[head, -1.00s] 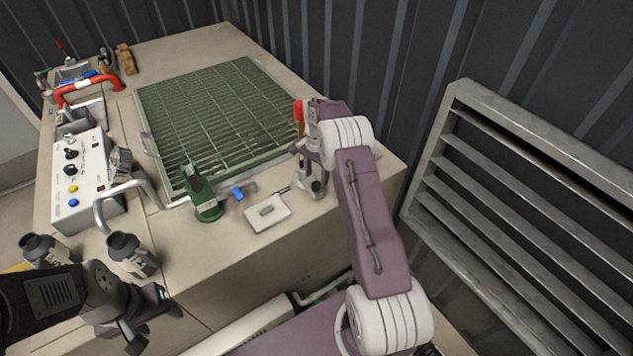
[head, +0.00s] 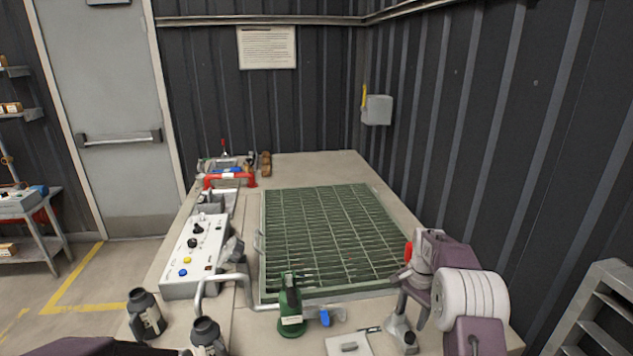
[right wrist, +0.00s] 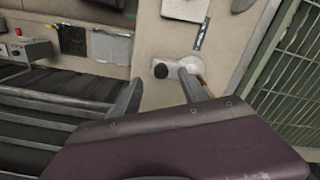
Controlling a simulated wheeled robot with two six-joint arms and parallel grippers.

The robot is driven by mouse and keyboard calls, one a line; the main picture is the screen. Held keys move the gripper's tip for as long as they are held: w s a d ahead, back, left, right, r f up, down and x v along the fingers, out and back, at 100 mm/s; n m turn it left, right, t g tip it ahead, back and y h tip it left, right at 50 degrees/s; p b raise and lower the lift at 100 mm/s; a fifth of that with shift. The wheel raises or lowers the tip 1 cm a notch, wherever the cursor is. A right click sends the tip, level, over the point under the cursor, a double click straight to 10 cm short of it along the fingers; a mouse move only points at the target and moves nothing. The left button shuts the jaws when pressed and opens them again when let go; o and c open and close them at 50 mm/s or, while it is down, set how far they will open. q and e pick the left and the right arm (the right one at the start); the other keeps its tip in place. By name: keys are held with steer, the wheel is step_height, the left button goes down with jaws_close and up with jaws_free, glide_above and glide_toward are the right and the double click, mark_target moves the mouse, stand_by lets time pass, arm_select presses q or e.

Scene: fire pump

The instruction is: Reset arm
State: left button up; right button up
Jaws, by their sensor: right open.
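My right arm comes in at the bottom right of the head view. Its purple and white wrist stands over the right front of the beige bench (head: 245,325), and the fingertips are hard to make out there. In the right wrist view my right gripper (right wrist: 163,95) has its two grey fingers spread apart with nothing held between them. A grey metal fitting with a black round end (right wrist: 162,71) lies just beyond and between the fingers.
A green grating (head: 330,235) covers the bench's middle. A white control box (head: 192,255), dark bottles (head: 146,313), a green bottle-like item (head: 290,308) and a white plate (head: 347,346) sit around it. A ribbed wall rises at right; a slatted metal frame (head: 600,310) stands at lower right.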

steer(key=s+a+n, duration=0.6)
steer(key=s, duration=0.6)
steer(key=s+a+n+t, duration=0.1)
steer(key=s+a+n, duration=0.5)
steer(key=s, duration=0.6)
steer(key=shift+s+a+r, duration=0.2)
steer(key=shift+a+r, duration=0.25)
steer(key=shift+a, duration=0.2)
